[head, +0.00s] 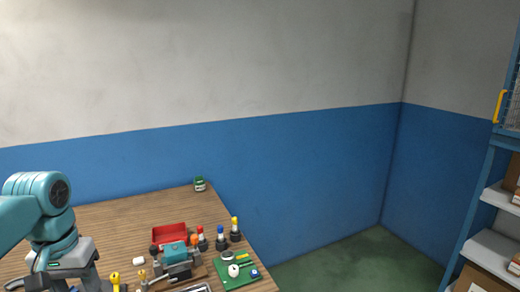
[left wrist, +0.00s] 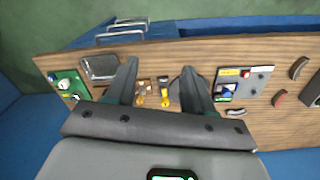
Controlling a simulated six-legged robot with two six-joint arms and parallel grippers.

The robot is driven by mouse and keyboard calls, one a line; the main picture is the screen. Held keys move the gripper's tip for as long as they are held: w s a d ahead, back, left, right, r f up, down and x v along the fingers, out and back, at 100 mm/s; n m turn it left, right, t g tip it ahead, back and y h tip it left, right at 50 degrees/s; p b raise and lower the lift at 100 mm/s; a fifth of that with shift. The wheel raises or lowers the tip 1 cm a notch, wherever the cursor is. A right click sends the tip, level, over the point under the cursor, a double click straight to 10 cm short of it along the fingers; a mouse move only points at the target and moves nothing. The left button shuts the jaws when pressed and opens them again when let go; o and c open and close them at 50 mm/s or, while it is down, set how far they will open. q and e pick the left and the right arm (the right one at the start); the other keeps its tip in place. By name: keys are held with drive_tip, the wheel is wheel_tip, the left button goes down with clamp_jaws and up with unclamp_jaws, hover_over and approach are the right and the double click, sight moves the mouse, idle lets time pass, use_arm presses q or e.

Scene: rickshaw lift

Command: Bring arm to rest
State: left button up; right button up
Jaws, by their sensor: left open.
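My left arm (head: 40,205) comes in from the left in the head view, bent over the wooden workbench (head: 120,215). In the left wrist view my left gripper (left wrist: 157,75) is open, with its two dark fingers apart above the bench. Two small yellow-handled tools (left wrist: 164,98) show on the bench between the fingers. The fingers look empty; whether they touch anything cannot be told. My right gripper is not in view.
On the bench are a red tray (head: 170,235), a teal vise (head: 176,254), several coloured-top bottles (head: 235,230), a green board (head: 238,272) and a jar (head: 199,184). A blue shelf rack (head: 480,190) stands at right. Green floor (head: 350,265) is clear between.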

use_arm(q)
drive_tip(key=w+d+f+m+h, duration=0.1)
drive_tip(key=d+f, duration=0.4)
drive_tip(key=f, duration=0.5)
drive_tip(key=w+d+f+h, duration=0.1)
drive_tip(key=d+f, duration=0.3)
drive_tip(key=f, duration=0.6)
drive_tip(key=w+d+f+m+h, duration=0.1)
drive_tip(key=d+f, duration=0.4)
drive_tip(key=f, duration=0.5)
drive_tip(key=s+d+f, duration=0.4)
drive_tip(key=s+f, duration=0.2)
drive_tip(key=s, duration=0.2)
drive_tip(key=s+d+f+n, duration=0.1)
drive_tip(key=s+d+f, duration=0.4)
drive_tip(key=s+f, duration=0.2)
drive_tip(key=shift+s+h, duration=0.4)
drive_tip(key=shift+s, duration=0.6)
